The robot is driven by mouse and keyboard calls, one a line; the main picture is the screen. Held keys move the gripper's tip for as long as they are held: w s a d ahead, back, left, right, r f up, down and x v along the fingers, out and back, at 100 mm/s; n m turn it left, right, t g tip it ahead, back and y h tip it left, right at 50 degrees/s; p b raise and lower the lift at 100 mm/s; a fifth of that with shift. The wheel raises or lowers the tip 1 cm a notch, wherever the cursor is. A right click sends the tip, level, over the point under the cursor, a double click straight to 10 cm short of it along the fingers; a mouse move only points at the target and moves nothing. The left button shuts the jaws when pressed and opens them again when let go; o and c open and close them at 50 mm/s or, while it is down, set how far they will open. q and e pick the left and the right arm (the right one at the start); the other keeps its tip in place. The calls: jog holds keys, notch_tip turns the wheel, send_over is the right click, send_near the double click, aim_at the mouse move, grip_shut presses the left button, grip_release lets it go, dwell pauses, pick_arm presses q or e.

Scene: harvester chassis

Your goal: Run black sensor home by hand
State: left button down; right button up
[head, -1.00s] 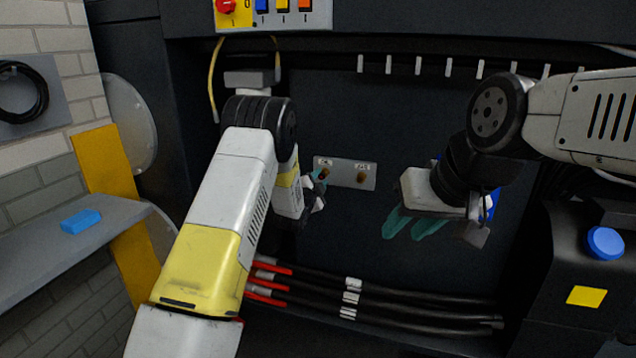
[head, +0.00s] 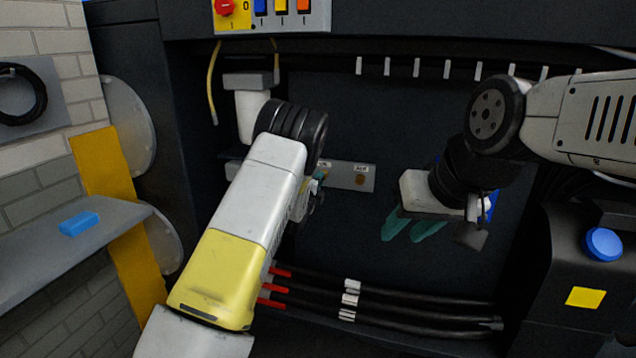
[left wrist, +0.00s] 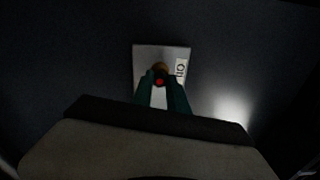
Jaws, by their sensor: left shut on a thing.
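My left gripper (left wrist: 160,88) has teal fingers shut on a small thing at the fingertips. I take it as the black sensor; mostly only a dark round end with a red centre (left wrist: 159,82) shows. It lies in line with a brass port (left wrist: 160,67) on a light plate with a label. I cannot tell whether it touches or sits in the port. In the head view the left gripper (head: 318,179) is largely hidden by my forearm, at the left end of the port plate (head: 345,182). Another brass port (head: 361,181) shows right of it. My right gripper (head: 411,229) is empty, teal fingers apart.
Black hoses (head: 400,308) with red ends run below. A white canister (head: 250,112) hangs left of the arm. A blue block (head: 79,223) lies on the grey shelf (head: 40,250). A blue-capped unit (head: 604,243) stands at right. The dark panel between the grippers is mostly clear.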

pick_arm(q)
jog(key=m, duration=0.4)
jog(key=shift+m, duration=0.3)
jog(key=c, duration=1.2)
grip_release()
jog(key=shift+c, duration=1.3)
jog(key=shift+v, duration=1.05)
